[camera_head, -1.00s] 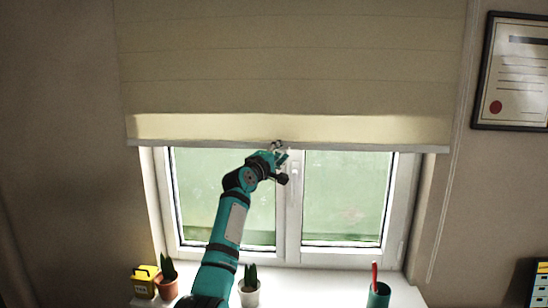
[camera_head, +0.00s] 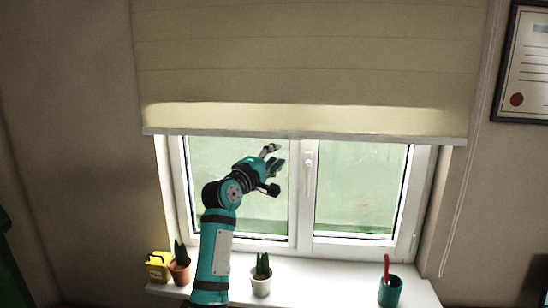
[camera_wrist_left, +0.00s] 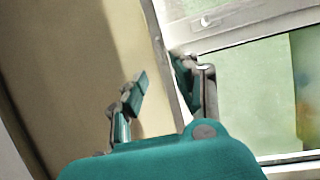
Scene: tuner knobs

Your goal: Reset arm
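My left arm rises in front of the window in the head view. My left gripper (camera_head: 274,157) is just below the blind's bottom edge, in front of the left pane. Its fingers are spread with nothing between them, as the left wrist view also shows (camera_wrist_left: 160,85). The cream blind (camera_head: 305,60) hangs over the upper part of the window (camera_head: 360,190). The window handle (camera_head: 309,175) is to the right of the gripper, apart from it. My right gripper is not in view.
On the sill (camera_head: 330,285) stand a yellow box (camera_head: 158,266), a terracotta plant pot (camera_head: 180,270), a white plant pot (camera_head: 261,283) and a teal cup (camera_head: 390,291) with a red item. A framed certificate (camera_head: 525,70) hangs at the right.

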